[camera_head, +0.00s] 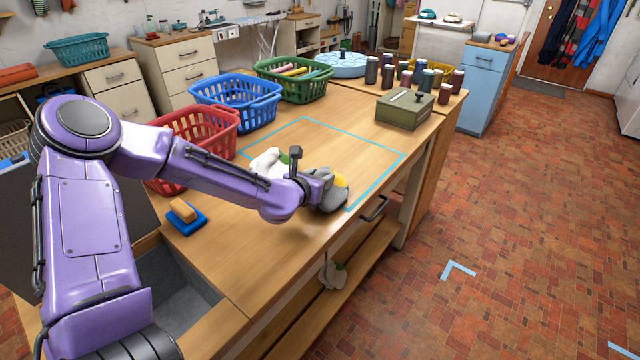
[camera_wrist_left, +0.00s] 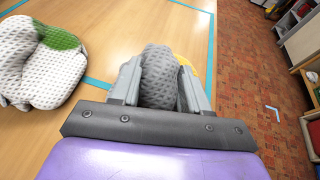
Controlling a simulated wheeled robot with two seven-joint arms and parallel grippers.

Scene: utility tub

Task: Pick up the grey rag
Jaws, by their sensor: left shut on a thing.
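The grey rag (camera_head: 333,199) is a bunched, textured cloth near the front edge of the wooden worktop, with a yellow patch beside or on it. My left gripper (camera_head: 318,182) is shut on it. In the left wrist view the grey rag (camera_wrist_left: 158,72) bulges up between the two fingers of my left gripper (camera_wrist_left: 160,90), and the yellow patch shows at its right. Whether the rag touches the worktop is hard to tell. My right gripper is not in view.
A white rag (camera_head: 266,163) with a green patch lies left of the gripper. Red (camera_head: 205,132), blue (camera_head: 237,101) and green (camera_head: 293,80) baskets line the back. A green box (camera_head: 404,109) and several canisters stand right. A sponge (camera_head: 184,211) lies left. The blue-taped area is mostly clear.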

